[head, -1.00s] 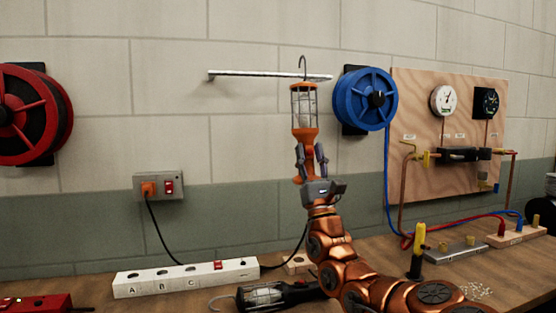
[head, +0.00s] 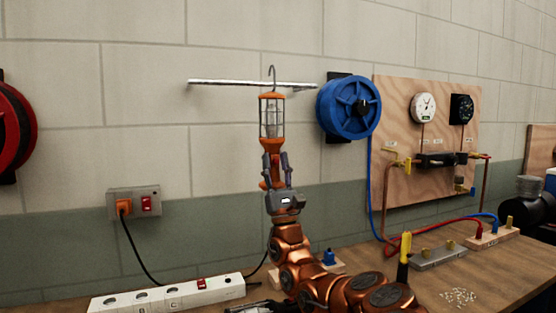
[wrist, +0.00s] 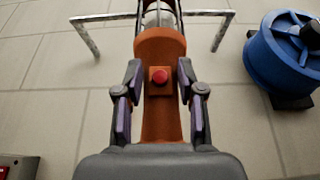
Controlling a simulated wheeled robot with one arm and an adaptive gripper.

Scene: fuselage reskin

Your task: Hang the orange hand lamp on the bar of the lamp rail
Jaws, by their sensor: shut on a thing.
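The orange hand lamp (head: 271,122) stands upright in my gripper (head: 275,170), with its wire cage and metal hook above. In the wrist view my gripper (wrist: 160,105) is shut on the orange handle (wrist: 160,70), with a red button facing the camera. The lamp rail's bar (head: 225,83) is a pale metal rod on the wall. In the head view the hook overlaps the bar towards its right part, its top above the bar. Whether the hook touches the bar or is in front of it, I cannot tell. The bar (wrist: 105,17) also shows behind the lamp in the wrist view.
A blue reel (head: 348,107) is on the wall right of the bar. A gauge board (head: 390,190) is further right. A socket box (head: 134,203) is on the wall at left.

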